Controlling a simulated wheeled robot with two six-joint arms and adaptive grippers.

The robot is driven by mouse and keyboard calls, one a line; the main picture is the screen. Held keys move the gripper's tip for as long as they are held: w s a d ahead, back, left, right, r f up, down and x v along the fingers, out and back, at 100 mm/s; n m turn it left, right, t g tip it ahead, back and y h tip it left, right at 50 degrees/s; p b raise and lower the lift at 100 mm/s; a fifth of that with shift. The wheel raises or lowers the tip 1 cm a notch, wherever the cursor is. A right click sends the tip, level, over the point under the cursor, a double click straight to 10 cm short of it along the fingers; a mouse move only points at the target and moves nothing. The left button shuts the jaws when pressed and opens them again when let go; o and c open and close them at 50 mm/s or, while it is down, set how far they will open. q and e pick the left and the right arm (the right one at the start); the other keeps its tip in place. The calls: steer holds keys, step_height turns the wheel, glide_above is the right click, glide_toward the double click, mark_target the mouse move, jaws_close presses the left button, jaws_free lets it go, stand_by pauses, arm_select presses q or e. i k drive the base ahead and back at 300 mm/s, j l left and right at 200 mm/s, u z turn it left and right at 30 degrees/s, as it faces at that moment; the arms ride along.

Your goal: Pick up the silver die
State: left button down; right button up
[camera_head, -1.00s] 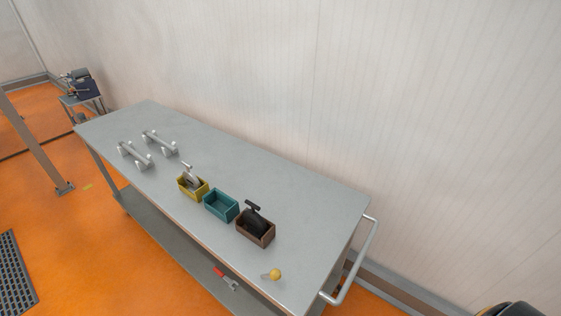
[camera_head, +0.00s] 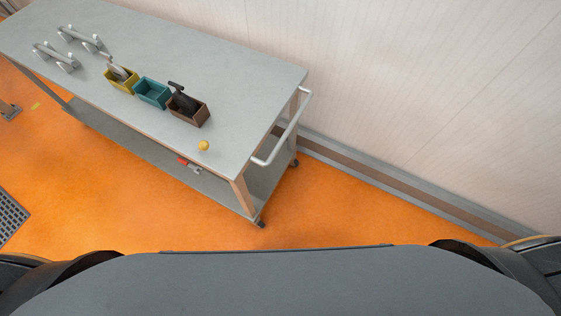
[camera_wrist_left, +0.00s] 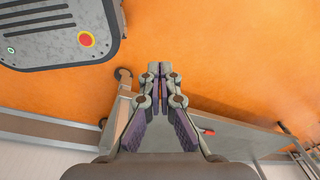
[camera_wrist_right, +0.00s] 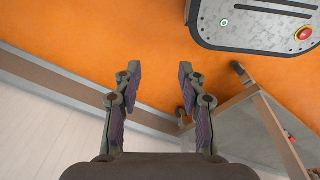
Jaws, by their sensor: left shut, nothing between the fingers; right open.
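A silver-grey piece (camera_head: 118,71), which may be the silver die, stands tilted in a yellow bin (camera_head: 123,87) on the grey cart top. Its lower part is hidden by the bin walls. My left gripper (camera_wrist_left: 160,70) shows in its wrist view, fingers shut with nothing between them, above the floor and cart edge. My right gripper (camera_wrist_right: 160,70) is open and empty in its wrist view, over the orange floor. Neither gripper shows in the head view, and both are away from the bins.
A teal bin (camera_head: 152,93) looks empty; a brown bin (camera_head: 189,111) holds a black piece (camera_head: 182,100). A yellow ball (camera_head: 204,145) lies near the cart's front edge. Two silver handled fixtures (camera_head: 80,39) stand far left. The cart's handle (camera_head: 284,130) juts right, near the wall.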

mark_target(117, 71)
steer(key=j+u, duration=0.35)
steer(key=i+j+u, duration=0.15)
steer(key=j+u, duration=0.25)
steer(key=i+j+u, duration=0.1)
steer(key=u, duration=0.25)
steer(key=j, duration=0.1)
